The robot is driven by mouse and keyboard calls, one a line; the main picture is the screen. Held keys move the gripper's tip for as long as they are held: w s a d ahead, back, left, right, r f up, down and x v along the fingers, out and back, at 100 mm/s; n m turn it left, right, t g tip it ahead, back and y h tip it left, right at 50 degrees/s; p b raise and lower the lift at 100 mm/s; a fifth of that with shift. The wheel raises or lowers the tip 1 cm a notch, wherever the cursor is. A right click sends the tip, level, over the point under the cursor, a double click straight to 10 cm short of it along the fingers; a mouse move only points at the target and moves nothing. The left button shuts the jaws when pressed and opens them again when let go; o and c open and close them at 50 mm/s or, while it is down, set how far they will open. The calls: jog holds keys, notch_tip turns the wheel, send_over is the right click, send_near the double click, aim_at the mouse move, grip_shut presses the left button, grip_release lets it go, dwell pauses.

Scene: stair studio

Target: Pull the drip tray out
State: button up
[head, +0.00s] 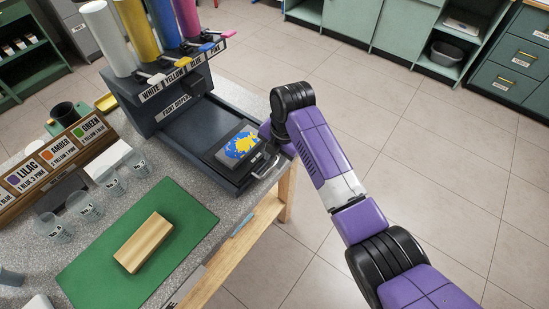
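The dark drip tray (232,178) lies low at the front of the paint dispenser (182,110), in the head view. Its light metal handle (266,167) is on the side facing the table edge. A grey block with blue and yellow paint (240,147) sits over the tray. My arm reaches in from the lower right and bends down at the wrist beside the handle. My gripper (270,149) is small and mostly hidden by my wrist, close to the handle. I cannot tell whether it touches the handle or how its fingers stand.
A green mat (185,225) with a wooden block (144,242) lies in front of the dispenser. Several clear cups (111,181) and a recipe board (58,165) stand to the left. Open tiled floor (430,130) lies right of the table, with green cabinets (405,30) beyond.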

notch_tip(320, 180, up, 7)
jog(key=d, duration=0.1)
jog(key=shift+s+b, duration=0.35)
jog(key=shift+s, duration=0.05)
notch_tip(320, 180, up, 7)
jog(key=p, duration=0.6)
jog(key=shift+f, duration=0.1)
dwell(0.5)
